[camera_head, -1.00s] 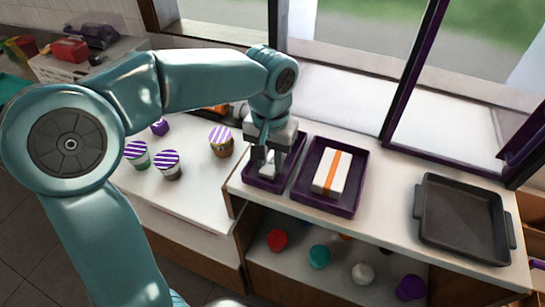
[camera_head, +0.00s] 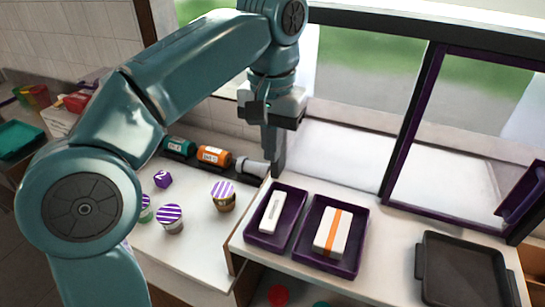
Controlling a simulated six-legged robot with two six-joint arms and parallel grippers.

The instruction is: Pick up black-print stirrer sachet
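A white sachet with a dark mark down its middle (camera_head: 271,212) lies in the left purple tray (camera_head: 259,241) on the counter. It looks like the black-print stirrer sachet, but the print is too small to read. A white sachet with an orange stripe (camera_head: 333,231) lies in the right purple tray (camera_head: 347,268). My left gripper (camera_head: 274,168) points down, above and behind the left tray and apart from the sachet. Its fingers overlap from this side, so their opening is unclear. I see nothing held. My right gripper is out of view.
A dark baking pan (camera_head: 462,275) sits on the counter at right. A window stands behind.

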